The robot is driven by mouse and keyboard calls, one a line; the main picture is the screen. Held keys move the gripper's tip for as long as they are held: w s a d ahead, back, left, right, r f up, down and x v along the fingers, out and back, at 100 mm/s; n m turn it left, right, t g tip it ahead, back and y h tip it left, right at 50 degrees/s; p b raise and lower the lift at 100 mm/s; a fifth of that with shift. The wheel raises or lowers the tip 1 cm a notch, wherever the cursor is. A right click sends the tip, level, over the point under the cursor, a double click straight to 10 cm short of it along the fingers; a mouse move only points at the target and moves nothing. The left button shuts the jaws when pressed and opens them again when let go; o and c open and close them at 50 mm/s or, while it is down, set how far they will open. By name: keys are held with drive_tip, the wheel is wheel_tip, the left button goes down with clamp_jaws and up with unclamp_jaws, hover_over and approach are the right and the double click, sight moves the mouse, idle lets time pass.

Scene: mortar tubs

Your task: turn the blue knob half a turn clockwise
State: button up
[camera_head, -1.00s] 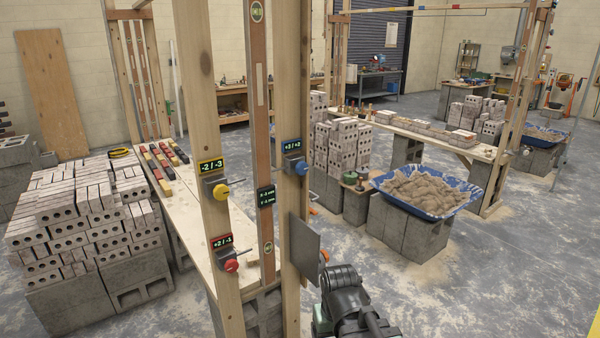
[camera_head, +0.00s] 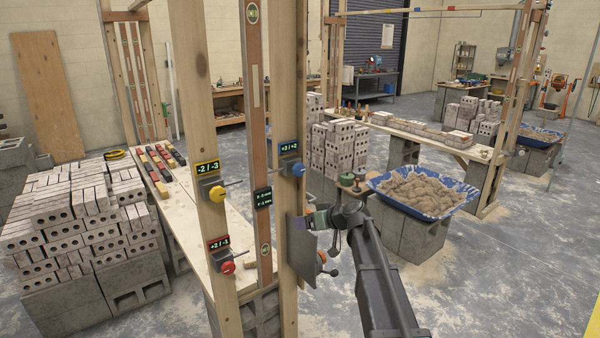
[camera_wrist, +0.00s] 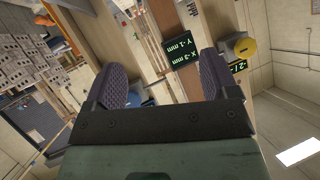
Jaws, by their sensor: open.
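The blue knob (camera_head: 298,169) sits on a grey mount on the right wooden post (camera_head: 288,90), under a small display reading "+3 / +2". My gripper (camera_head: 303,222) is below the knob in the head view, beside the same post and in front of a grey plate, apart from the knob. In the wrist view its two dark ribbed fingers (camera_wrist: 160,80) are spread wide with nothing between them.
A yellow knob (camera_head: 217,193) and a red knob (camera_head: 228,267) are on the left post. A small screen (camera_head: 263,199) hangs on the middle strip. An orange knob (camera_head: 321,257) is below my gripper. A blue tub of mortar (camera_head: 465,203) stands right of my arm.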

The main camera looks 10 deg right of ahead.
sight(300, 171)
drive_tip(key=w+d+r+n+t+h, duration=0.1)
drive_tip(key=w+d+r+n+t, duration=0.55)
drive_tip(key=w, duration=0.45)
drive_tip(key=shift+m+t, duration=0.45)
drive_tip(key=shift+m, duration=0.4)
drive_tip(key=x, duration=0.7)
drive_tip(key=r+x, duration=0.1)
drive_tip(key=x, duration=0.3)
drive_tip(key=shift+s+a, duration=0.1)
drive_tip(key=shift+a, duration=0.3)
drive_tip(key=c, duration=0.9)
